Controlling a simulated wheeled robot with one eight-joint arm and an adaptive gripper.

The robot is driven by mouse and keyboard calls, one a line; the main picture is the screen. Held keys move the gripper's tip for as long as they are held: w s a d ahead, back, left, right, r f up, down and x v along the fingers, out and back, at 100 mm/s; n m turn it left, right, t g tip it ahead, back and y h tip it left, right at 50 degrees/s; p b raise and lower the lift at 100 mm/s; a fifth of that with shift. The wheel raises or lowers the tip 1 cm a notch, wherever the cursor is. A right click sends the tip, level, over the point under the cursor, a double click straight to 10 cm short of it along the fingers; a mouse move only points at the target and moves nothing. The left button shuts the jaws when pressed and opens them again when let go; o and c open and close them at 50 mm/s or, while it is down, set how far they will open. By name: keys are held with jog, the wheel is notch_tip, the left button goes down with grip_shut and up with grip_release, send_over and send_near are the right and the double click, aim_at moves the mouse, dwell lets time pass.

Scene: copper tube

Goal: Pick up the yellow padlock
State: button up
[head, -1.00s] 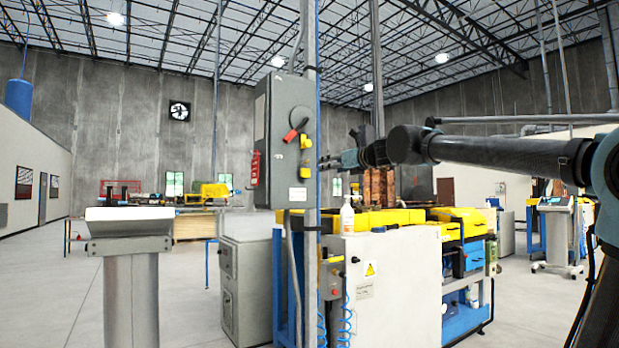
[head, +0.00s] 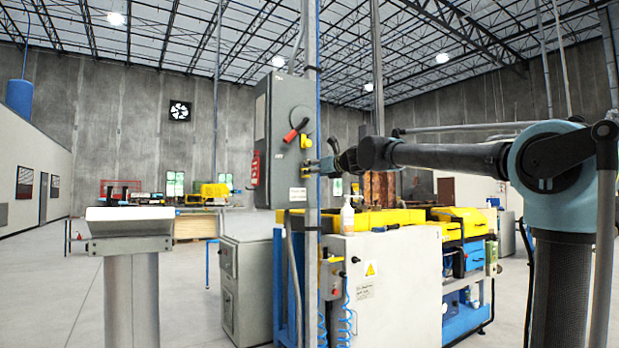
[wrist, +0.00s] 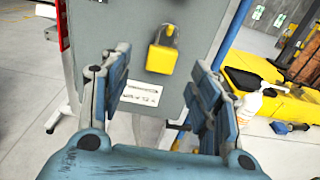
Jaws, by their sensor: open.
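The yellow padlock (wrist: 161,59) hangs by its shackle on the front of a grey electrical box (wrist: 192,50). In the head view the padlock (head: 306,171) is small, on the box's right face below a red-handled switch (head: 296,131). My gripper (wrist: 160,62) is open and empty, its two fingers spread to the left and right of the padlock in the wrist picture. In the head view my gripper (head: 322,166) is close to the box, right of the padlock. Whether a finger touches the padlock or box cannot be told.
A white label (wrist: 141,93) is on the box below the padlock. A grey vertical post (head: 311,230) stands beside the box.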

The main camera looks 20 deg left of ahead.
jog(key=x, duration=0.5)
jog(key=shift+w+r, duration=0.15)
jog(key=shift+w, duration=0.05)
jog(key=c, duration=1.2)
